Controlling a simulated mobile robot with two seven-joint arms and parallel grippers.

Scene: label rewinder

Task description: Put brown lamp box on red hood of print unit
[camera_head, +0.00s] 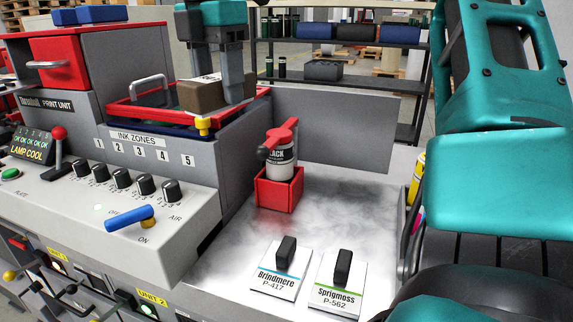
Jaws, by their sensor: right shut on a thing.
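The brown lamp box (201,98) is a small dark-brown box with a pale top patch. My right gripper (217,82) is shut on it, one grey finger at each side. The box is over the red-framed tray at the ink zones; I cannot tell whether it touches the frame. The red hood (56,56) with a silver handle is at the upper left, above the "PRINT UNIT" label, to the left of the box. The print unit (47,116) has a grey body. My left gripper is not in view.
The red tray frame (130,116) has a raised silver handle. Two labelled plates (280,270) (338,286) lie on the pale bench.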

